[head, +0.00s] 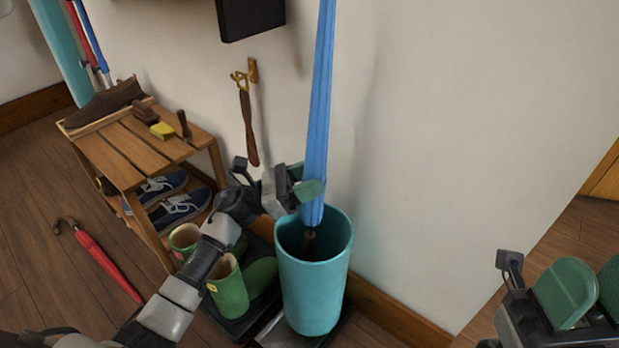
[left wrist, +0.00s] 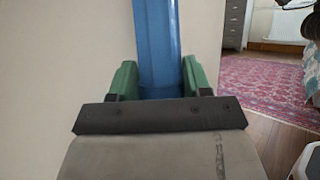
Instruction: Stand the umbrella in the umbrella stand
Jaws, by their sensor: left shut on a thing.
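The blue umbrella (head: 318,110) is furled and close to upright, its top running out of the head view. My left gripper (head: 304,192) is shut around its lower part. The blue umbrella also shows between the green finger pads in the left wrist view (left wrist: 157,45). The teal umbrella stand (head: 312,290) is a round, open-topped bin directly below. The umbrella's dark lower end shows within the stand's mouth; whether it touches the bottom is hidden. My right gripper (head: 588,290) is at the lower right, away from the stand, and its opening is unclear.
A red umbrella (head: 102,262) lies on the wooden floor at left. A slatted shoe bench (head: 135,148) and green boots (head: 229,288) stand left of the stand. A shoehorn (head: 248,125) hangs on the wall close behind. A patterned rug (left wrist: 262,92) lies beyond.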

